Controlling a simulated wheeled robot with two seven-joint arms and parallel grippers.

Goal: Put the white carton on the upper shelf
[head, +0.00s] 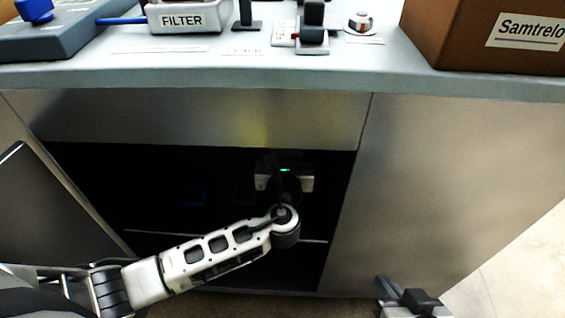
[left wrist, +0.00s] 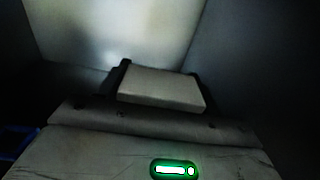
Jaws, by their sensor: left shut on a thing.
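My left arm reaches into the dark open cabinet under the counter. My left gripper (head: 285,168), with a green light, is inside, above a pale shelf edge (head: 314,241). In the left wrist view, the white carton (left wrist: 163,90) sits between the dark fingers of the left gripper (left wrist: 160,80), which are shut on it. The carton is hidden behind the gripper and wrist in the head view. Whether it touches the shelf cannot be told. My right gripper (head: 408,297) is outside, low at the right; its finger opening is unclear.
The counter (head: 380,75) overhangs the cabinet and bears a FILTER tray (head: 185,20), small devices and a brown box (head: 480,50). A closed panel (head: 425,170) stands right of the opening. A dim blue thing (head: 193,196) lies inside at the left.

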